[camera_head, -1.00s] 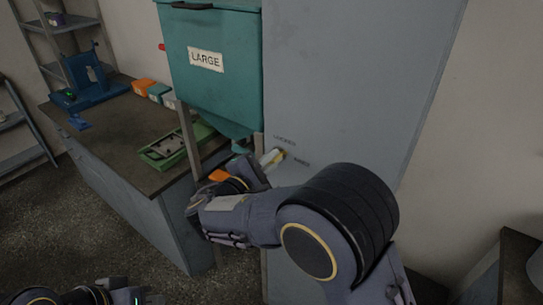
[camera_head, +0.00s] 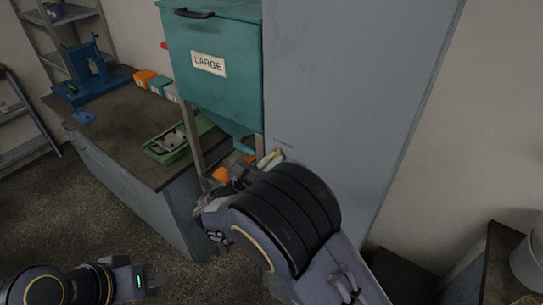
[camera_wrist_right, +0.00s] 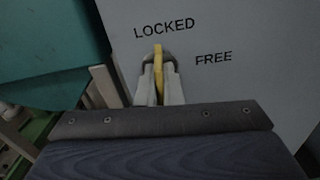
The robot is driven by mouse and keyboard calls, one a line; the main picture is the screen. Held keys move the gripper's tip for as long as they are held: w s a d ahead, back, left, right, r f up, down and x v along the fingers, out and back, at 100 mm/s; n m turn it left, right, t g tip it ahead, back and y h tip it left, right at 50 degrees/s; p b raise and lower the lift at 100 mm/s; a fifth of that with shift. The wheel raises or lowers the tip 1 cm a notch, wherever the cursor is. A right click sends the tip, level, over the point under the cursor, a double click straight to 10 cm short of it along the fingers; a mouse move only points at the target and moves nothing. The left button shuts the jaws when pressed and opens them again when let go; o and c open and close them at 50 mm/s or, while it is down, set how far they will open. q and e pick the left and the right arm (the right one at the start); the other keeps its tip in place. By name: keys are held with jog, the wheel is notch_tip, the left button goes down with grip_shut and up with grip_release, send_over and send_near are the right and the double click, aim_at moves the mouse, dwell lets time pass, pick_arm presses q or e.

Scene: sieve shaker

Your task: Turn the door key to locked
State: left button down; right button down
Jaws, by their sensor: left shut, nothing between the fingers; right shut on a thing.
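The yellow door key (camera_wrist_right: 158,66) is in the grey door panel (camera_wrist_right: 225,25). In the right wrist view it stands nearly upright, its top end just below the word LOCKED (camera_wrist_right: 164,28). The word FREE (camera_wrist_right: 213,58) is to its right. My right gripper (camera_wrist_right: 159,82) is shut on the key, one finger on each side. In the head view the key (camera_head: 275,155) shows only as a small yellow piece at the right gripper (camera_head: 268,160); my right arm hides much of the area below. My left gripper (camera_head: 154,279) is shut and empty, low at the left, far from the door.
A teal bin labelled LARGE (camera_head: 212,45) hangs left of the door, on a metal frame. A workbench (camera_head: 110,125) behind it carries a blue device (camera_head: 92,78) and a green tray (camera_head: 172,146). A dark table (camera_head: 500,265) stands at the right. The floor at left is clear.

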jog(key=shift+n+p, duration=0.3)
jog(key=shift+n, duration=0.3)
jog(key=c, duration=1.6)
grip_release()
jog(key=b+v, duration=0.2)
jog(key=v, duration=0.6)
